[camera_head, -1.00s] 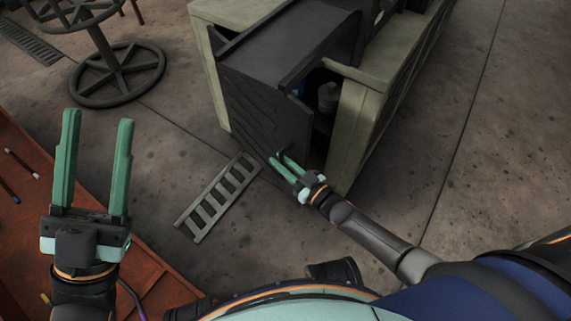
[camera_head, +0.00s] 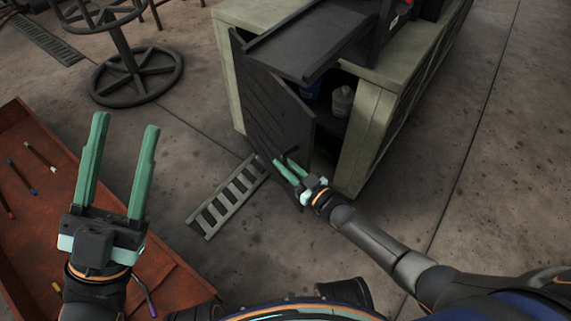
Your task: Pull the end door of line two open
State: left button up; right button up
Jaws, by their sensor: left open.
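The end door (camera_head: 268,108) is a dark ribbed panel on the near end of a pale green and black cabinet (camera_head: 366,125). It stands partly open, with a gap along its right edge. A small dark handle (camera_head: 292,153) sits low on the door near that edge. My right gripper (camera_head: 283,161) is at the handle, its green fingers a little apart; whether they are closed on it is hard to see. My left gripper (camera_head: 128,122) is open and empty, raised at the left over the floor and red-brown bench, well away from the door.
A slotted grate (camera_head: 228,196) lies on the floor left of my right gripper. A handwheel stand (camera_head: 136,76) is at upper left. The red-brown bench (camera_head: 40,203) holds several pens. Floor at right is clear.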

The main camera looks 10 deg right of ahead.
jog(key=o, duration=0.5)
jog(key=shift+s, duration=0.1)
jog(key=shift+c, duration=0.2)
jog(key=p+v, duration=0.4)
jog(key=v, duration=0.8)
jog(key=shift+s+d, duration=0.2)
